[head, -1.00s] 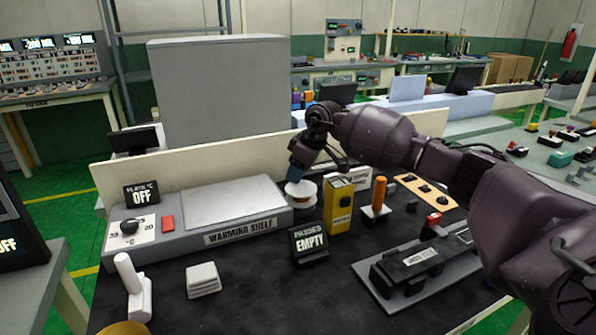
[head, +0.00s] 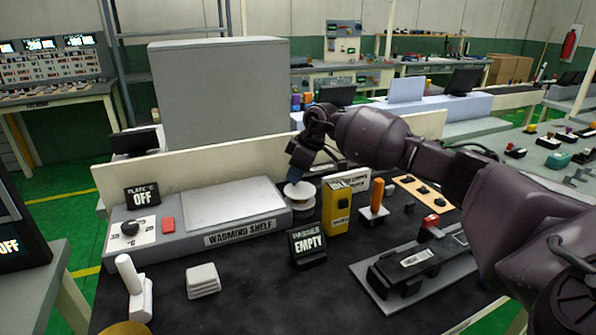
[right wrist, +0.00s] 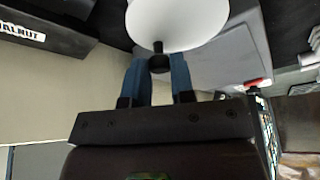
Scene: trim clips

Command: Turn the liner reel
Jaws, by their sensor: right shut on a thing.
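The liner reel (head: 299,191) is a pale spool at the right end of the warming shelf, in the middle of the head view. In the right wrist view its white round flange (right wrist: 178,22) fills the top middle. My right gripper (head: 297,176) reaches the reel from above. The lower part of the reel is partly hidden in both views. My left gripper is not in view.
Right of the reel stand a yellow box (head: 337,207) and an orange-handled lever (head: 376,198). A sign reading EMPTY (head: 308,244) stands in front. The warming shelf (head: 240,232) lies to the left.

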